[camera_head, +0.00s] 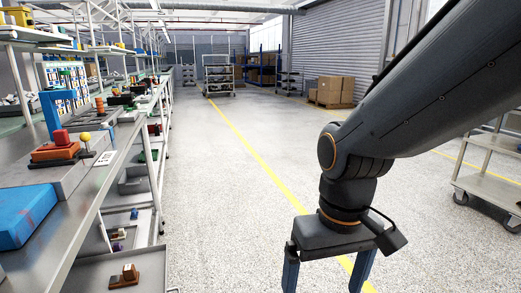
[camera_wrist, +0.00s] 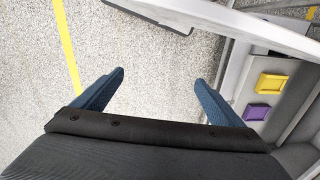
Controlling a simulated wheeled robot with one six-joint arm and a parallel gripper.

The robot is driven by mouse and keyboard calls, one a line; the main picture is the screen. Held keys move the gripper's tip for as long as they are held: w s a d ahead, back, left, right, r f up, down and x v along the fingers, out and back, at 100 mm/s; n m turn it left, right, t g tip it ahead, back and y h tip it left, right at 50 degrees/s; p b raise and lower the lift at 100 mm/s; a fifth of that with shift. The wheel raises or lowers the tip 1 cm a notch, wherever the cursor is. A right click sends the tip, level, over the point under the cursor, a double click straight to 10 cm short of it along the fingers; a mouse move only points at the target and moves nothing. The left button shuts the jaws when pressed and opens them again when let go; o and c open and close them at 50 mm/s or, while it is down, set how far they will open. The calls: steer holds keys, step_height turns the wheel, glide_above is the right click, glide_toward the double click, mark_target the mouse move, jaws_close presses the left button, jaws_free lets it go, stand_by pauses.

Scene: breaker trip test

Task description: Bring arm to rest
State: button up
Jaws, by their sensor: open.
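My arm reaches in from the upper right in the head view and bends down over the aisle. My gripper (camera_head: 325,275) points at the floor, with its two blue fingers spread apart and their tips cut off by the lower edge. In the wrist view my gripper (camera_wrist: 160,80) shows both blue fingers wide apart with only speckled floor between them. It holds nothing. It is to the right of the workbench, apart from it.
A metal workbench (camera_head: 75,222) with red, orange and blue parts runs along the left. A yellow piece (camera_wrist: 271,83) and a purple piece (camera_wrist: 256,112) lie in a tray by the right finger. A cart (camera_head: 490,187) stands at right. The aisle floor (camera_head: 215,200) is clear.

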steer(key=d+r+m+p, duration=0.2)
steer(key=d+r+p, duration=0.6)
steer(key=p, duration=0.8)
steer(key=shift+s+d+r+m+h, duration=0.2)
steer(key=shift+r+m+h, duration=0.1)
steer(key=shift+r, duration=0.35)
